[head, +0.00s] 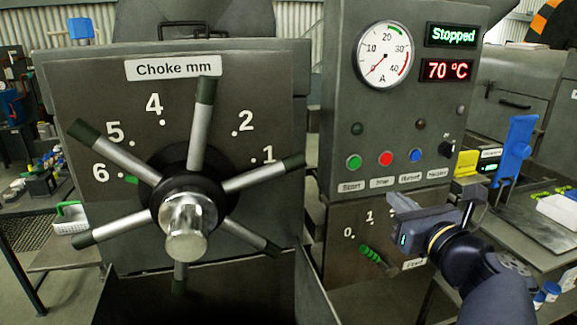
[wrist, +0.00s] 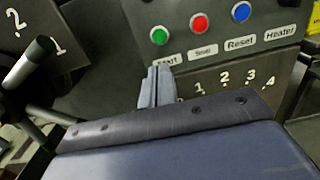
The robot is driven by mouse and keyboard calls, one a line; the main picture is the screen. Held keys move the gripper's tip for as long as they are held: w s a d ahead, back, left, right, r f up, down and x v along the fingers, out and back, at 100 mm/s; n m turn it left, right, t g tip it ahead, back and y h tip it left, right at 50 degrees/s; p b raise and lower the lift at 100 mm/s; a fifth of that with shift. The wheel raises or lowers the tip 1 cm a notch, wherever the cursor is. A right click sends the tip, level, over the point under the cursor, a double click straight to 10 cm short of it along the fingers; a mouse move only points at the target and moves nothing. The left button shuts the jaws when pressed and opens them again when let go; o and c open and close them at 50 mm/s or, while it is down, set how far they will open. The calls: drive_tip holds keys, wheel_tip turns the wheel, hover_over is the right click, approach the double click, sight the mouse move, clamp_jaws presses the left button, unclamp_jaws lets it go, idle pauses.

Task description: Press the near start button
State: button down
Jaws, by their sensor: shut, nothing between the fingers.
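The green start button (head: 354,162) is the leftmost of a row on the grey control panel, above a "Start" label. In the wrist view the green button (wrist: 159,36) is just beyond my fingertips, which partly cover its label. My gripper (head: 394,196) is shut and empty, below and to the right of the start button in the head view. In the wrist view my gripper (wrist: 158,70) shows its two fingers together, pointing up towards the green button. A gap between fingertips and button seems to show; its depth is hard to tell.
A red button (head: 386,158) and a blue button (head: 415,153) sit right of the green one. The display (head: 452,35) reads "Stopped". A large spoked choke handwheel (head: 185,228) juts out at the left. A green-handled feed lever (head: 371,255) is below the panel.

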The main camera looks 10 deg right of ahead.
sight(356, 162)
drive_tip(key=w, duration=0.4)
drive_tip(key=w+p, duration=0.1)
drive_tip(key=w, duration=0.8)
drive_tip(key=shift+w+a, duration=0.25)
drive_tip(key=shift+w, duration=0.25)
drive_tip(key=shift+w+f, duration=0.1)
drive_tip(key=shift+w, duration=0.2)
drive_tip(key=shift+w+b, duration=0.2)
drive_tip(key=shift+b, duration=0.2)
drive_tip(key=shift+r, duration=0.35)
